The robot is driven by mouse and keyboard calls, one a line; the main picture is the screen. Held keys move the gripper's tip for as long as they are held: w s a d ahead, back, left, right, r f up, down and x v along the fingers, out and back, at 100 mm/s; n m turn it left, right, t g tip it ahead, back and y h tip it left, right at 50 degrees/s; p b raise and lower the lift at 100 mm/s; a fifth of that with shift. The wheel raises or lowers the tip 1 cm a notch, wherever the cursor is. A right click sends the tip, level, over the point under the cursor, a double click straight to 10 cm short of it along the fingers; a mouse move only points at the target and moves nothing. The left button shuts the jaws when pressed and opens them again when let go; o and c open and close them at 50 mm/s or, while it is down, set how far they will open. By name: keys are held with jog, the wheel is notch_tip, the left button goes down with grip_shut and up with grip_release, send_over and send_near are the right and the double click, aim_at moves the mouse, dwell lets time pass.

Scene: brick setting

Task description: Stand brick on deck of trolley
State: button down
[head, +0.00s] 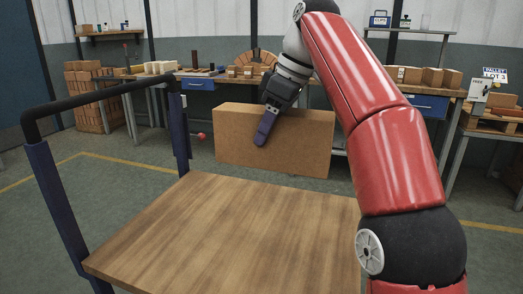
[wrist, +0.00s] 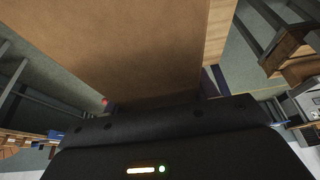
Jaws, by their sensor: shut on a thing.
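A large tan-brown brick (head: 299,143) is held upright on its long edge, beyond the far edge of the trolley's wooden deck (head: 222,228). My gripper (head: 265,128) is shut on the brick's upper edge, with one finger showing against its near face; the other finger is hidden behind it. In the wrist view the brick (wrist: 135,45) fills most of the upper middle. The brick's lower edge looks close to the deck's far edge in the picture; I cannot tell the gap. The deck is bare.
The trolley's dark handle (head: 90,103) rises at the left of the deck. Workbenches (head: 200,78) with bricks and tools line the back wall. A pallet (head: 492,122) with a sign stands at the right. Grey floor lies between.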

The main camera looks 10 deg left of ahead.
aim_at(291, 167)
notch_tip(291, 167, down, 19)
jog(key=b, duration=0.5)
jog(key=shift+f, duration=0.15)
jog(key=shift+f+b, duration=0.15)
jog(key=shift+b, duration=0.15)
jog(key=shift+c, duration=2.2)
grip_release()
jog(key=shift+f, duration=0.1)
jog(key=p+v, duration=0.2)
jog(key=v, duration=1)
jog(key=shift+d+p, duration=0.1)
jog(key=shift+p, duration=0.25)
jog(key=shift+s, duration=0.15)
